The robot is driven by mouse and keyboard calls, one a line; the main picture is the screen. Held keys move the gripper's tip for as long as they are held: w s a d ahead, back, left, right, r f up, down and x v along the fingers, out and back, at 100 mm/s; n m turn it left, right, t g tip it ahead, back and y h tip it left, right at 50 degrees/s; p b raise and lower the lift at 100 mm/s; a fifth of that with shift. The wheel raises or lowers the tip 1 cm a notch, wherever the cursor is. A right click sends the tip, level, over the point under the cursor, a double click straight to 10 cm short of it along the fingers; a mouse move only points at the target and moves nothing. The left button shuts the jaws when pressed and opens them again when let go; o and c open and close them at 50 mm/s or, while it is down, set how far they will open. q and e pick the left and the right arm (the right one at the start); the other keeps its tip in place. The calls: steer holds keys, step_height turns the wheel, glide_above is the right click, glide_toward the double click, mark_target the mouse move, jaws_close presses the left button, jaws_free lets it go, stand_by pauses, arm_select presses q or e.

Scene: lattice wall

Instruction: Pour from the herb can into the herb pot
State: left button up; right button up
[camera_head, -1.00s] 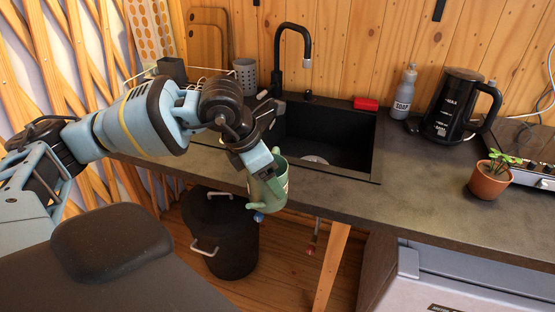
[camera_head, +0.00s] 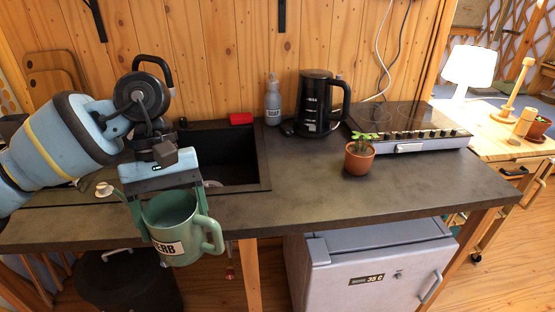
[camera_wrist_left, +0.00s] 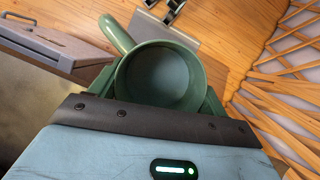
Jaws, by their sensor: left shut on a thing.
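A terracotta pot with a small green plant, the herb pot (camera_head: 359,163), stands on the counter to the right, well apart from the can. My right gripper is not in view.
Behind are the sink (camera_head: 225,160), a red sponge (camera_head: 241,119), a soap bottle (camera_head: 272,103), a black kettle (camera_head: 318,105) and a hob (camera_head: 410,122). The counter (camera_head: 290,195) is clear between can and pot. A fridge (camera_head: 375,265) stands below.

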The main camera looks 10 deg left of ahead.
mark_target(193, 260)
arm_select(q)
steer(key=m, duration=0.2)
steer(key=s+d+r+m+y, duration=0.1)
steer(key=m, duration=0.1)
steer(key=r+m+y, duration=0.1)
steer(key=m, duration=0.1)
steer(key=shift+s+d, duration=0.2)
steer(key=shift+d, duration=0.1)
steer(key=shift+g, duration=0.3)
steer(key=f+b, duration=0.6)
steer(key=f, duration=0.6)
steer(key=shift+w, duration=0.2)
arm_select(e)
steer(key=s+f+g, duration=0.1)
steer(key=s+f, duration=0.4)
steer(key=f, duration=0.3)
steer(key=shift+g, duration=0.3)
arm_select(q)
steer(key=shift+d+r, duration=0.1)
